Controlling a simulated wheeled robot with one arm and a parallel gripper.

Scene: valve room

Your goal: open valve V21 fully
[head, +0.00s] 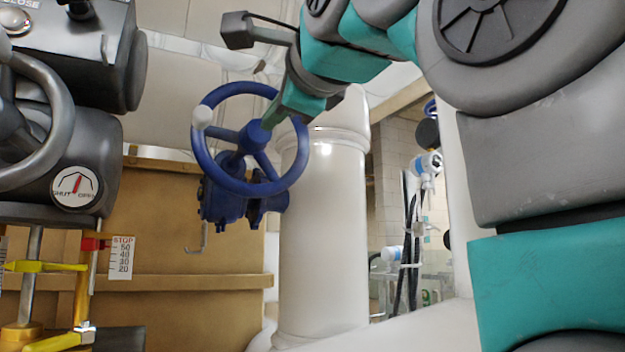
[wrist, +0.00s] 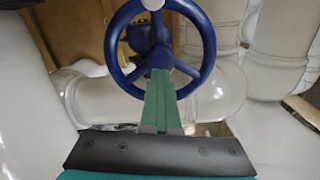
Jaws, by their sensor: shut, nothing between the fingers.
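A blue valve handwheel (head: 207,165) with a white knob (head: 202,117) on its rim stands on a blue valve body (head: 222,203), left of the middle in the head view. The wheel also shows at the top of the wrist view (wrist: 117,62). My gripper (head: 267,130) has its green fingers together, with nothing between them. Its fingertips (wrist: 160,77) overlap the wheel's hub and spoke area in both views. I cannot tell whether they touch it. I see no readable V21 label.
At the left stands a grey actuator with a grey handwheel (head: 62,115), a shut/open dial (head: 75,188) and a scale marked STOP (head: 121,257). A thick white pipe (head: 322,240) stands just right of the blue wheel. Tan panelling (head: 190,250) lies behind.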

